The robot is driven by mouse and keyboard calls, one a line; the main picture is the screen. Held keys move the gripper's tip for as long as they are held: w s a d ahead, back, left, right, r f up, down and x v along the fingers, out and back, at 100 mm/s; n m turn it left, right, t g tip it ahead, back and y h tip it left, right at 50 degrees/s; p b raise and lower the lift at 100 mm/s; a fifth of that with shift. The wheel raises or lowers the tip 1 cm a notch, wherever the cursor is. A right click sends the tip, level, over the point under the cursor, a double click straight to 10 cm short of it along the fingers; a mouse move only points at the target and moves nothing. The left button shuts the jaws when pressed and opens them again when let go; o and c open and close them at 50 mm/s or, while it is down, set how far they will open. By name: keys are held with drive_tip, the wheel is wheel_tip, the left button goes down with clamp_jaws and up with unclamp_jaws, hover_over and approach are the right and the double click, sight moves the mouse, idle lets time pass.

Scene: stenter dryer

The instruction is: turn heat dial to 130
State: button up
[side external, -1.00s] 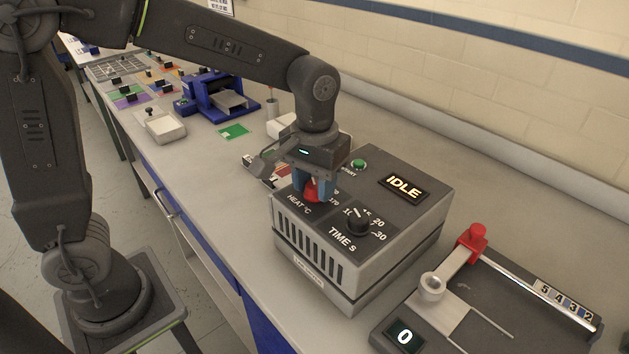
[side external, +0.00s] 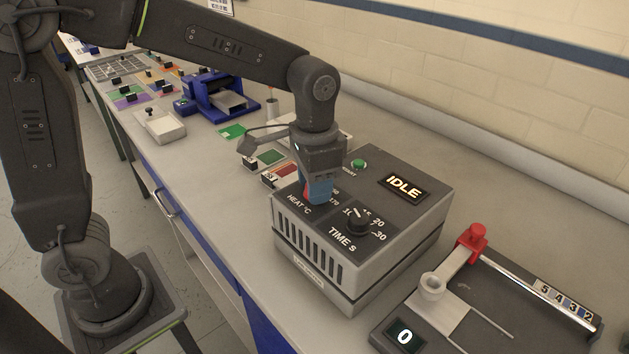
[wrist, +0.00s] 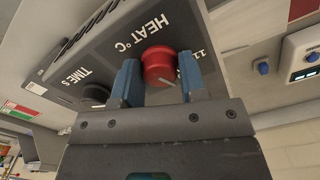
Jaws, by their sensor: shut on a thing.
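The stenter dryer (side external: 421,222) is a grey box with a dark sloped panel and a lit display (side external: 403,188) reading IDLE. Its red heat dial (wrist: 159,66) sits beside the HEAT °C label, with a pale pointer line on its face. My gripper (side external: 318,190) stands over the dial, and its blue fingers are on either side of the red knob, shut on it. In the wrist view the gripper (wrist: 157,82) shows a finger on each side of the dial. Most of the heat scale is hidden. The black time dial (side external: 357,222) is beside it.
A green start button (side external: 358,164) is behind my gripper on the panel. A blue device (side external: 214,94) is farther back. The bench front is clear.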

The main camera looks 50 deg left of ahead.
idle(0.4)
drive_tip(key=o, duration=0.9)
wheel_tip(320, 180, up, 14)
drive_tip(key=shift+f, duration=0.1)
drive_tip(key=s+a+f+n+t, duration=0.1)
drive_tip(key=s+a+f+t, duration=0.1)
drive_tip(key=s, duration=0.2)
drive_tip(key=s+a+f+n+t, duration=0.1)
drive_tip(key=s+a+f+n, duration=0.1)
drive_tip(key=s, duration=0.3)
drive_tip(key=s+a+f+n+t, duration=0.1)
drive_tip(key=s+a+f+t, duration=0.1)
drive_tip(key=s+a+f, duration=0.1)
drive_tip(key=shift+s+a+f+t, duration=0.2)
drive_tip(key=shift+s+f, duration=0.15)
drive_tip(key=shift+s, duration=0.25)
drive_tip(key=shift+s+a+f+t, duration=0.1)
drive_tip(key=shift+s+a+f, duration=0.15)
drive_tip(key=shift+s, duration=0.35)
